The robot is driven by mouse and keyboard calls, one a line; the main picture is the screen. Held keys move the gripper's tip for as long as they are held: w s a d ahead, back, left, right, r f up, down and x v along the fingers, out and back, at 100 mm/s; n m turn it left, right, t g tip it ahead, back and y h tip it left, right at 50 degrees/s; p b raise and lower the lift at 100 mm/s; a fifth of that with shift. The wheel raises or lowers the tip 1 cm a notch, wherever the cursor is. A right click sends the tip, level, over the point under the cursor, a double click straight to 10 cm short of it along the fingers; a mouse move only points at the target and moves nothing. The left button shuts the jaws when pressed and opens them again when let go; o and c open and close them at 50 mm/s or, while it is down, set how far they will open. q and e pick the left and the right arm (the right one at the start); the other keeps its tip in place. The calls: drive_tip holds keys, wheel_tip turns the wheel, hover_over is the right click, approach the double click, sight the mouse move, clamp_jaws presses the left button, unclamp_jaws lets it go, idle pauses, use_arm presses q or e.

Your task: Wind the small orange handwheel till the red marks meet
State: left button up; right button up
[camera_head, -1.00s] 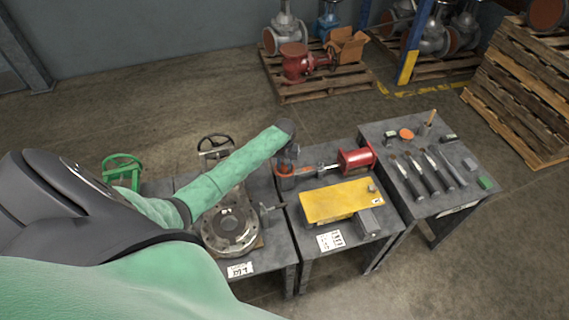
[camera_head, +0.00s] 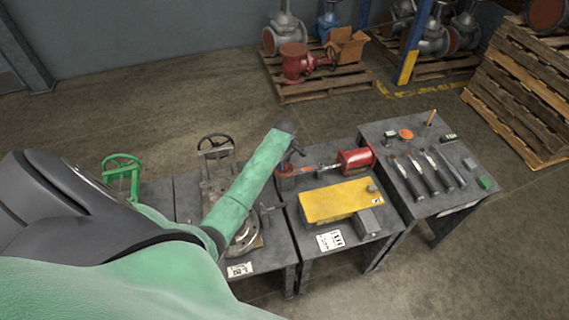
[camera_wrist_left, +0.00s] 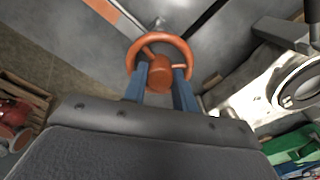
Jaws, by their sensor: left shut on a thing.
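The small orange handwheel (camera_wrist_left: 183,46) shows in the left wrist view, a ring with a thick round hub. My left gripper (camera_wrist_left: 160,75) has its two blue fingers at the hub, one on each side, and is shut on the wheel. In the head view the handwheel (camera_head: 286,172) is mostly hidden below my left gripper (camera_head: 291,160), at the back left of the middle table. The red marks cannot be made out in either view. My right gripper is not in view.
A steel flange (camera_head: 246,238) sits on the left table, partly behind my arm. Tools (camera_head: 425,172) lie on the right table.

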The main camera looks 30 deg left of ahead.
use_arm(q)
drive_tip(key=n, duration=0.4)
drive_tip(key=shift+n, duration=2.1)
drive_tip(key=shift+a, duration=0.1)
drive_tip(key=o, duration=1)
drive_tip(key=shift+c, duration=0.2)
drive_tip(key=shift+r, duration=0.1)
